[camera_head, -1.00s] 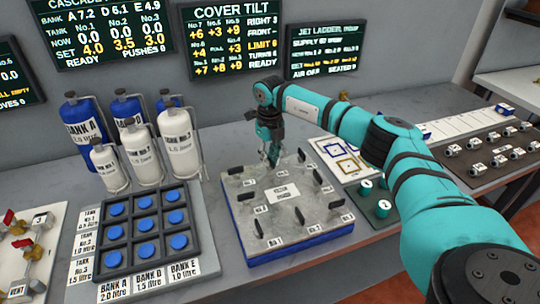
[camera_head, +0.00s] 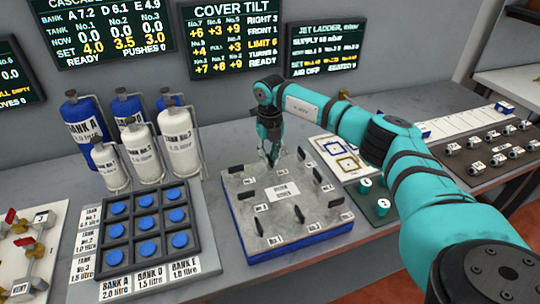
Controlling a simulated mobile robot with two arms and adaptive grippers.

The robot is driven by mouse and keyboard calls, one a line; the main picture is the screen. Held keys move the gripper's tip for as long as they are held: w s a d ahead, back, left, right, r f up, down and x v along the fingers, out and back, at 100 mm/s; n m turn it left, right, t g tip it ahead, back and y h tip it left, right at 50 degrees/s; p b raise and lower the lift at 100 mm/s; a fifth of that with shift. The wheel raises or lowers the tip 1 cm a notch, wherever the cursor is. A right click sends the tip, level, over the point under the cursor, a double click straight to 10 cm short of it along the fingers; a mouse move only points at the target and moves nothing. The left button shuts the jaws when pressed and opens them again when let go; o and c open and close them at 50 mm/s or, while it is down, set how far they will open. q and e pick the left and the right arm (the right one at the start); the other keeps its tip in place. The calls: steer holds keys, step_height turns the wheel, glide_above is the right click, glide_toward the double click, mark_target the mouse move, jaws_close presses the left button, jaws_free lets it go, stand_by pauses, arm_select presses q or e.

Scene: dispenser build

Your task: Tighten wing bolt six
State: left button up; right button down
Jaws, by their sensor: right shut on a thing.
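The cover (camera_head: 228,205) is a grey plate on a blue base, lying flat on the bench, with several dark wing bolts around its edge and a white label in the middle. My right gripper (camera_head: 271,158) points down at the middle of the cover's far edge and is shut on the wing bolt there, whose place matches No.6 on the screen. The fingers mostly hide that bolt. One dark wing bolt (camera_head: 301,153) stands to its right and another (camera_head: 236,169) to its left. My left gripper is out of view.
The COVER TILT screen (camera_head: 231,40) hangs behind. Gas bottles (camera_head: 85,120) and a blue-button panel (camera_head: 148,225) stand left of the cover. A dark green block with teal knobs (camera_head: 378,205) and white cards (camera_head: 340,158) lie right of it, under my right arm.

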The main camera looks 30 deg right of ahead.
mark_target(270, 157)
steer(key=c, duration=1.4)
jaws_free()
steer(key=shift+r, duration=0.1)
step_height(270, 157, up, 12)
